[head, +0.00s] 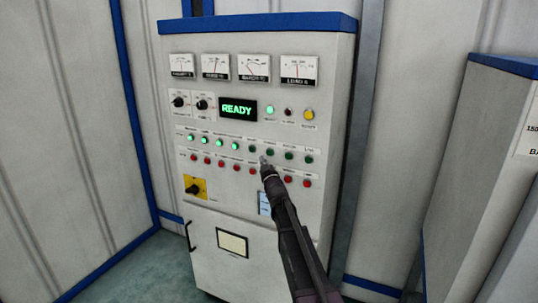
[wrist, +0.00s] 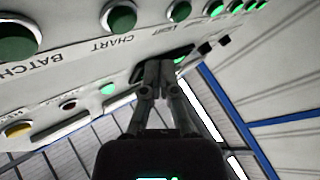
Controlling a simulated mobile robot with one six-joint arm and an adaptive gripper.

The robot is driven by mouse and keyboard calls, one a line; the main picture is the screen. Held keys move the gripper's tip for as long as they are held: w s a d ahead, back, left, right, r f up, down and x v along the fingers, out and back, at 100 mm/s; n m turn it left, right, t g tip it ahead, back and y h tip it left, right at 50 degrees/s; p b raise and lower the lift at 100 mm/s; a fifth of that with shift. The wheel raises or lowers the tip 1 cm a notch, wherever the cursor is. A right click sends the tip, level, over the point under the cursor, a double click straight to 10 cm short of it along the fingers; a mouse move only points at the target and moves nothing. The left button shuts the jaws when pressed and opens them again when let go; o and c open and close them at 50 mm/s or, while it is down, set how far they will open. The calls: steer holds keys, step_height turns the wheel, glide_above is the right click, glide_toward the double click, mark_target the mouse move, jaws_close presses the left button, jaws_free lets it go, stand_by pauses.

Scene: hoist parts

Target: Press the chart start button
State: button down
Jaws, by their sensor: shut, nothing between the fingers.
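The chart button is a dark green, unlit round button in the upper button row of the white control cabinet (head: 230,215). In the wrist view it is the button (wrist: 120,17) beside the label reading CHART. In the head view I take it to be the dark green button (head: 270,152) just right of my fingertips. My gripper (head: 264,160) is shut and empty, its tips close to the panel just below that button. In the wrist view my gripper (wrist: 163,68) points at the panel, right of the CHART label. Contact with the panel cannot be told.
Green buttons further left are lit (head: 220,143). A row of red buttons (head: 236,167) runs below. A display (head: 238,109) reads READY, under several gauges (head: 299,69). Another cabinet (head: 480,150) stands at right.

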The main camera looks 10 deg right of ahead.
mark_target(266, 152)
steer(key=shift+w+d, duration=0.45)
steer(key=shift+w, duration=0.15)
steer(key=shift+w+d, duration=0.4)
steer(key=shift+w, duration=0.2)
steer(key=shift+w+d, duration=0.55)
steer(key=shift+w, duration=0.15)
stand_by(1.9)
steer(key=shift+s+a, duration=0.1)
steer(key=shift+s, duration=0.05)
stand_by(0.4)
steer(key=shift+s+a, duration=0.45)
steer(key=shift+s, duration=0.1)
steer(key=shift+s+a, duration=0.75)
steer(key=shift+s, duration=0.3)
steer(key=shift+s+a, duration=0.7)
steer(key=shift+s, duration=0.3)
